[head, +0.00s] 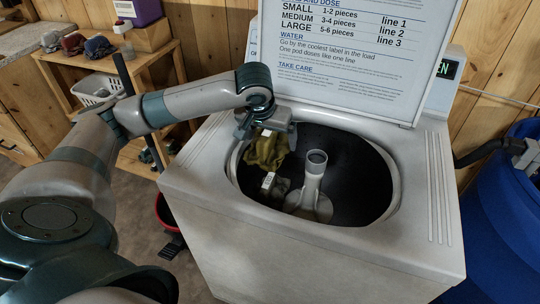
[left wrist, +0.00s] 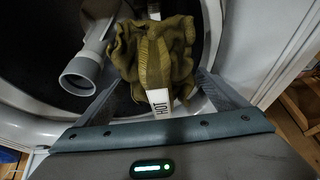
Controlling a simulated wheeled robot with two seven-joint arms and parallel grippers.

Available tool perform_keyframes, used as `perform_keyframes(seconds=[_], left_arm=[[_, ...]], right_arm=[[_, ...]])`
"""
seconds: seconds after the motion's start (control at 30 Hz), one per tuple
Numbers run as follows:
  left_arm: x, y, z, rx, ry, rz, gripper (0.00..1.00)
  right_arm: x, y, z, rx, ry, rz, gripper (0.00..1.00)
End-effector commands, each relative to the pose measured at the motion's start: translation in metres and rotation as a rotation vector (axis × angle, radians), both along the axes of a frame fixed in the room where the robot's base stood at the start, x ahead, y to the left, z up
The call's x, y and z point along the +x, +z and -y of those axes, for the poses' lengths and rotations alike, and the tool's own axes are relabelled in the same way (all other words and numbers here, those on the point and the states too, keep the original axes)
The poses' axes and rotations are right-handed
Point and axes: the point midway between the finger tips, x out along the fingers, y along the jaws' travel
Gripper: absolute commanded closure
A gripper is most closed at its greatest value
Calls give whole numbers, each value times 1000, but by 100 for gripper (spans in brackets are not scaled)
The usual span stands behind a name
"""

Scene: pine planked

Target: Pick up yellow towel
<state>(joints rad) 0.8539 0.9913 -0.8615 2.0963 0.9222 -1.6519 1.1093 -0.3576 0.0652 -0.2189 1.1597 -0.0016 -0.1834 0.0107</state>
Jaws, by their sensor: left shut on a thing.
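The yellow towel (head: 267,151) is an olive-yellow crumpled cloth at the left side of the open washer drum in the head view. It also shows in the left wrist view (left wrist: 146,62), bunched up, with a white tag (left wrist: 160,102) reading "HOT". My left gripper (head: 270,134) reaches in from the left over the drum's rim and is shut on the towel. The towel hangs below the gripper, inside the drum opening. Part of the towel's underside is hard to make out against the dark drum. My right gripper is not in view.
The top-loading washer (head: 310,262) has its lid (head: 350,60) raised, with printed text. A grey agitator (head: 313,185) stands mid-drum. Another item with a white tag (head: 268,183) lies low at the drum's left. A wooden shelf (head: 140,62) stands left, a blue bin (head: 505,220) right.

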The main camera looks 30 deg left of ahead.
Motion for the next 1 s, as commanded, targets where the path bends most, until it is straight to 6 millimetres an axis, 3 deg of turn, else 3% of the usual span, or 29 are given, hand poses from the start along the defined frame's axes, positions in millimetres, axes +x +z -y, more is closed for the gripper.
perform_keyframes(seconds=[0.03, 0.2, 0.5, 0.7, 1.0], left_arm=[[1, 17, 1, -1, -1, 7, 38], [2, 64, 0, -1, -1, 7, 38], [1, 127, 0, -2, -1, 5, 38], [0, 145, 0, -1, 0, 1, 38], [0, 150, 0, -1, 0, 1, 38]], right_arm=[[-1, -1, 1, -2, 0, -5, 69], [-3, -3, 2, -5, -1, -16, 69], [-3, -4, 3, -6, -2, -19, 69], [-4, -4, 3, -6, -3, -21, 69], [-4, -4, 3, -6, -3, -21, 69]])
